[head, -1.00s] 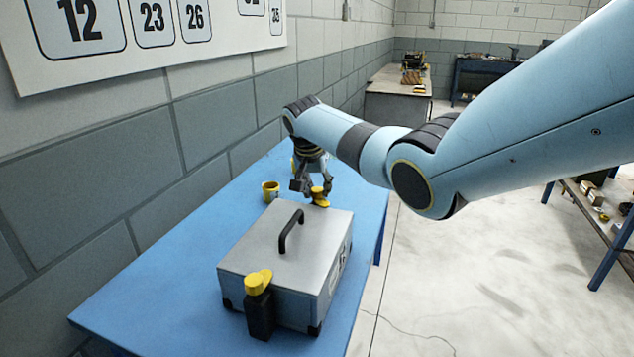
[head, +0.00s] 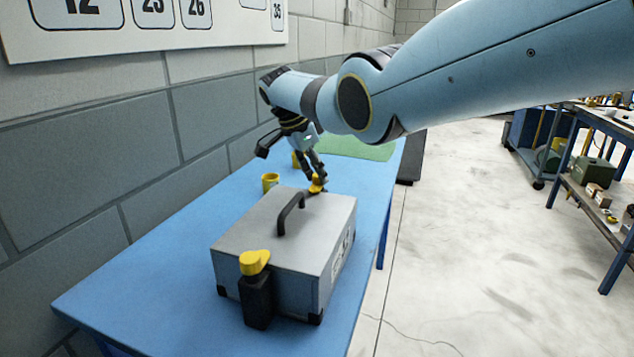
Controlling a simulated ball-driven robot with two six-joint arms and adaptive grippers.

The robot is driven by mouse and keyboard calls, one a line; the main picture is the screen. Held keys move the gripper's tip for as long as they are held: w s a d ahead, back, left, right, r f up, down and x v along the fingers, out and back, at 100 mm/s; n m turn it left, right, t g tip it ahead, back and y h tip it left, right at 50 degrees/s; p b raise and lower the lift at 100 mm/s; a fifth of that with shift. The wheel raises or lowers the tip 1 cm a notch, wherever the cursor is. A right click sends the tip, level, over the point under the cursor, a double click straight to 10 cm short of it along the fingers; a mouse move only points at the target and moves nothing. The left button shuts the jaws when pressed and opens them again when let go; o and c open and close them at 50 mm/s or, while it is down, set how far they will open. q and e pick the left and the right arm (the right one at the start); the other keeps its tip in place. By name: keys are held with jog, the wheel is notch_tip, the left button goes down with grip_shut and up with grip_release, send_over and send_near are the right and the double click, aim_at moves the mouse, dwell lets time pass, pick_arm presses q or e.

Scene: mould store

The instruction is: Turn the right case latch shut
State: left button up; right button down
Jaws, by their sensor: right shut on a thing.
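A grey case (head: 310,235) with a black handle (head: 288,214) on its lid stands shut on the blue table (head: 140,265). A yellow latch knob (head: 254,261) tops a black block (head: 257,300) on its near end. The right latch, also a yellow knob (head: 316,187), is at the far end. My right gripper (head: 317,179) is shut on this far knob, tilted, with its wrist up and to the left. The fingers hide part of the knob, so its exact angle is hard to tell. My left gripper is out of view.
A yellow cup (head: 270,181) stands left of the case's far end, with another yellow thing (head: 296,160) partly hidden behind my gripper. A green mat (head: 360,148) lies at the table's far end. The wall borders the table's left side.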

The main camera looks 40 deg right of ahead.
jog(key=shift+m+b, duration=0.3)
dwell(0.4)
jog(key=c, duration=1)
grip_release()
jog(key=v, duration=1.2)
jog(key=shift+w, duration=0.2)
